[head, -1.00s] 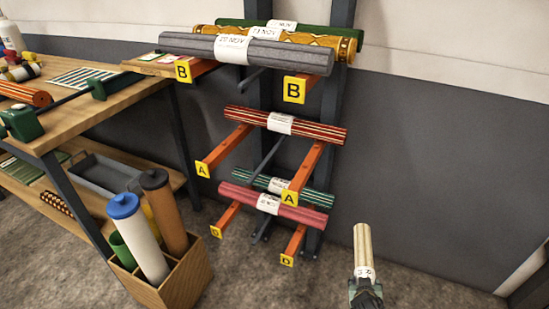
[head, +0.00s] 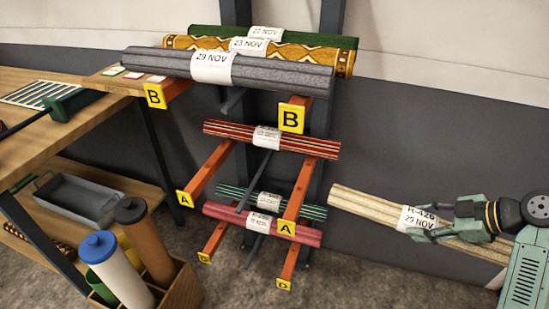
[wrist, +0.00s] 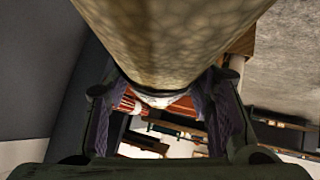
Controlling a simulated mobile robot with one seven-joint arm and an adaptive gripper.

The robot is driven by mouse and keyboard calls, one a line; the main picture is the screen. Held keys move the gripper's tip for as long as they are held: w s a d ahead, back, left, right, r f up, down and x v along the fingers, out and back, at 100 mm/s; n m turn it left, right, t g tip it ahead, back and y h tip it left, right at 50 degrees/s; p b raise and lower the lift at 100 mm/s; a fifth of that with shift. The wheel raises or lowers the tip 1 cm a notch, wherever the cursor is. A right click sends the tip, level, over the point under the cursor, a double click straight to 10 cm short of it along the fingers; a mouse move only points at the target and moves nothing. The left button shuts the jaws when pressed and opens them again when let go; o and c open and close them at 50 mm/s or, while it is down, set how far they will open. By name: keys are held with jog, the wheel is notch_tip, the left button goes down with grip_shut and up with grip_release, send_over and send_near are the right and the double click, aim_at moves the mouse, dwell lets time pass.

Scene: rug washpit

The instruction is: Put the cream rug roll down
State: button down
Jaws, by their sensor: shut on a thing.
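The cream rug roll (head: 372,207) is striped lengthwise and has a white label reading 29 NOV, with R-426 above it. My gripper (head: 442,221) is shut around it near the label and holds it in the air at the right of the head view, tilted down to the right. Its left end is just right of the rack. In the wrist view the roll (wrist: 170,40) fills the top middle between the fingers.
The B arms bear a grey roll (head: 290,78), a patterned yellow roll (head: 310,57) and a green roll (head: 330,42). The A arms bear one red striped roll (head: 310,146) at the back. The lowest arms hold a pink roll (head: 235,218) and a green striped roll (head: 310,210). A workbench (head: 70,125) stands left.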

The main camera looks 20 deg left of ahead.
jog(key=r, duration=0.1)
jog(key=r+n+g, duration=0.1)
jog(key=r, duration=0.1)
jog(key=s+a+r+n, duration=0.1)
jog(key=shift+r+g+y, duration=0.25)
jog(key=shift+g+y, duration=0.05)
jog(key=shift+g, duration=0.1)
jog(key=w+a, duration=0.3)
jog(key=a, duration=1.1)
jog(key=w+a+f+p, duration=0.1)
jog(key=w+a, duration=0.3)
jog(key=a, duration=1)
jog(key=w+a, duration=0.3)
jog(key=a, duration=1.2)
jog(key=shift+w+f, duration=0.15)
jog(key=shift+f, duration=0.05)
jog(key=c, duration=0.7)
grip_release()
jog(key=shift+d, duration=0.1)
jog(key=shift+c, duration=0.2)
jog(key=b+v, duration=0.1)
jog(key=v, duration=1.1)
jog(key=shift+b, duration=0.35)
